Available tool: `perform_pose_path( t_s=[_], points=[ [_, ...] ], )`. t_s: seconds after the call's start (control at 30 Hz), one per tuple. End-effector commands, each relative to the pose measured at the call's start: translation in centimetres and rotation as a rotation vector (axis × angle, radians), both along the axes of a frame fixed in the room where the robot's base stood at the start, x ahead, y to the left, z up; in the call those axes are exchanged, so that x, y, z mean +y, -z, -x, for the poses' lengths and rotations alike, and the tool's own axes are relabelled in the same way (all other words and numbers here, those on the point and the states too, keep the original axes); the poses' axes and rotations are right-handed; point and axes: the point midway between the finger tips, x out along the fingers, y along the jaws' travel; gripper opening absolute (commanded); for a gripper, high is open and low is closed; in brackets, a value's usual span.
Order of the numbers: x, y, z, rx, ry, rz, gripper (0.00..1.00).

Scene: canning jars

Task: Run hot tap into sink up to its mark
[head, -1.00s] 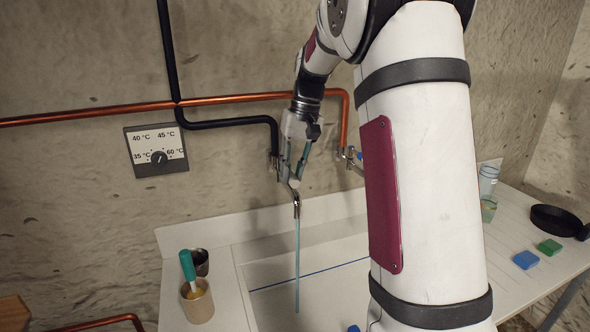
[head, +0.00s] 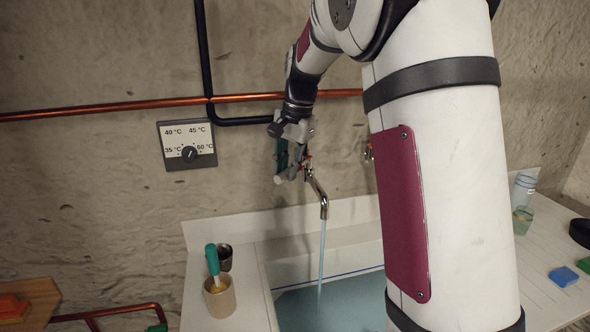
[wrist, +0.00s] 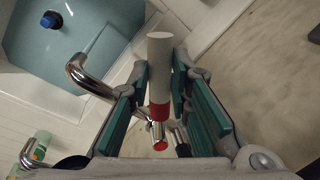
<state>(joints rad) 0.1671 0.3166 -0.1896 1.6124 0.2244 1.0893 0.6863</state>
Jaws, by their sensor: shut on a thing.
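The hot tap has a chrome spout (head: 318,190), and a thin stream (head: 321,262) runs from it into the sink (head: 352,261). Blue-grey water (head: 345,300) covers the sink's floor. A blue mark line (head: 345,273) crosses the back wall, with the water surface close below it. In the wrist view, the tap's pale lever (wrist: 160,55) with a red band lies between the green pads of my gripper (wrist: 162,75). My gripper (head: 285,165) is shut on this lever, beside the spout. My arm hides the sink's right side.
A temperature dial (head: 188,145) is on the wall at left. A jar (head: 522,190) and blue block (head: 563,276) are at right.

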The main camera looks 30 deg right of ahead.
Motion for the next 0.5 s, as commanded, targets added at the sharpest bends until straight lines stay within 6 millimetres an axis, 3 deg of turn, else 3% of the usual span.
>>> perform_pose_path(
  t_s=[0.5],
  points=[
    [0.34,-0.08,-1.01,-0.003,0.104,0.002,0.0]
  ],
)
